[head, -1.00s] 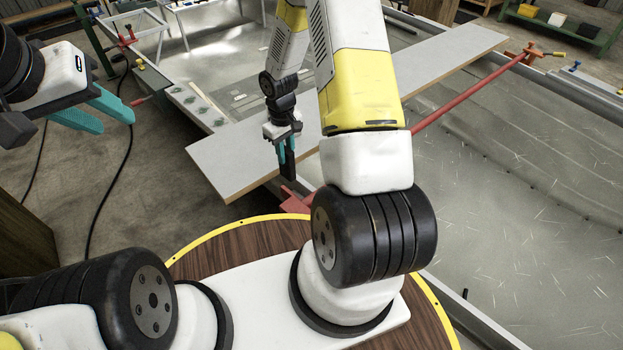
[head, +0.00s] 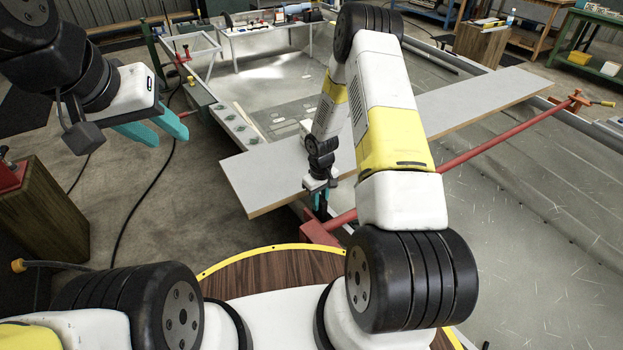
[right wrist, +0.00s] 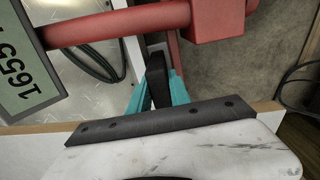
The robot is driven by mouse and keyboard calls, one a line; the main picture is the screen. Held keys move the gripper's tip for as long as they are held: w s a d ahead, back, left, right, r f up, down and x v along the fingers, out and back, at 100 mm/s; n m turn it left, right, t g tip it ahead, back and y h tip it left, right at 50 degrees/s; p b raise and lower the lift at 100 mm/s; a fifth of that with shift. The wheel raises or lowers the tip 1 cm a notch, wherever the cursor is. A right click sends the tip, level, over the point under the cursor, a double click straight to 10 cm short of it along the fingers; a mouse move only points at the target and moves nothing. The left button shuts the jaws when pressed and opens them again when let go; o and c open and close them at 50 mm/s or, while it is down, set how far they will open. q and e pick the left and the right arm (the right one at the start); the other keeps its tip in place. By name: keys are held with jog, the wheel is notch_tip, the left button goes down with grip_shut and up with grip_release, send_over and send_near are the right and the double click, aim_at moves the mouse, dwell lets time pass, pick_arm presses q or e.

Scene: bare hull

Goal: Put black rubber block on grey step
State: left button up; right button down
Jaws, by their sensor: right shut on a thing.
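My right gripper (head: 320,210) is shut on the black rubber block, which shows as a dark upright piece (right wrist: 157,78) between the teal fingers in the right wrist view. In the head view the gripper points down at the front edge of a long grey board, above the red clamp bar. The block is mostly hidden there by the fingers. The grey board (head: 440,130) lies across the hull; I cannot tell whether it is the grey step. A metal tread-plate surface (right wrist: 105,62) shows below in the right wrist view. My left gripper (head: 172,138) is open and empty at the left.
A red bar (head: 500,132) runs beside the board, with a red clamp body (right wrist: 215,18) close to the block. A dark green display panel (right wrist: 28,65) shows at the left of the wrist view. A wooden box (head: 40,215) stands on the left floor.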

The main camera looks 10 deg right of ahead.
jog(key=shift+f, duration=0.15)
jog(key=c, duration=1.2)
grip_release()
jog(key=s+r+m+t, duration=0.1)
jog(key=s+r, duration=0.2)
jog(key=r, duration=1.4)
jog(key=s+r+m+t, duration=0.1)
jog(key=s+r+t, duration=0.15)
jog(key=r, duration=1.55)
jog(key=s+a+r+m+t+y, duration=0.1)
jog(key=s+r, duration=0.5)
jog(key=s, duration=0.3)
jog(key=s+a+r+m+t+y, duration=0.1)
jog(key=s+r, duration=0.6)
jog(key=s, duration=0.2)
jog(key=shift+s+r+m+t, duration=0.15)
jog(key=shift+s+m+t, duration=0.15)
jog(key=shift+s+t, duration=0.1)
